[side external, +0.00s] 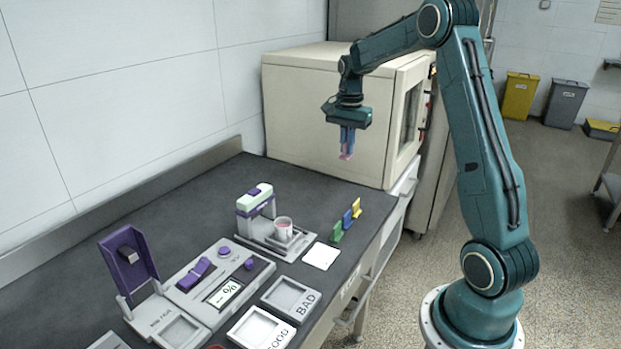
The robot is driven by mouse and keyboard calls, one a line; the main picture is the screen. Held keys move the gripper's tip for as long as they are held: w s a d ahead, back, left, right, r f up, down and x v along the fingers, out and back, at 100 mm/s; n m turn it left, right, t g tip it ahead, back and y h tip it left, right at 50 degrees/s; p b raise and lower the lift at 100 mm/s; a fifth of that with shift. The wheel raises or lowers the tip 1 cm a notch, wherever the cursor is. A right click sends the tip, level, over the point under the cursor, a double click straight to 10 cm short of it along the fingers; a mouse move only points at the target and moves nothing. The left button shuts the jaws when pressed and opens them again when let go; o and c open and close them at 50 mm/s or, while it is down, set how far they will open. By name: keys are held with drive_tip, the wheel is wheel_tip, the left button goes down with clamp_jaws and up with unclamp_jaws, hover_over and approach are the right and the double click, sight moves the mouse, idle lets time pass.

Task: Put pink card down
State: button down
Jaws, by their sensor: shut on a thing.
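The pink card (345,156) is between the fingertips of my gripper (347,145). My gripper points down and is shut on the card. It holds the card in the air above the far part of the dark bench, in front of the large cream cabinet. Most of the card is hidden by the fingers, and only its lower part shows. Green (336,231), blue (347,220) and yellow (356,207) cards stand upright in a row near the bench's right edge, below and apart from my gripper.
A purple-and-white device (254,200) holds a cup (283,229) with pinkish contents. A white square (321,256) lies beside it. Trays marked BAD (291,297) and GOOD (262,329) and a grey panel (218,283) stand nearer. The far bench (235,172) is clear.

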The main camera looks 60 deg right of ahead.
drive_tip(key=s+a, duration=0.3)
drive_tip(key=a, duration=1.5)
drive_tip(key=shift+w+d+f, duration=0.1)
drive_tip(key=shift+f, duration=4.9)
drive_tip(key=shift+w+d+f, duration=0.1)
drive_tip(key=shift+f, duration=4.9)
drive_tip(key=shift+f, duration=0.15)
drive_tip(key=c, duration=1.6)
unclamp_jaws()
wheel_tip(320, 180, up, 12)
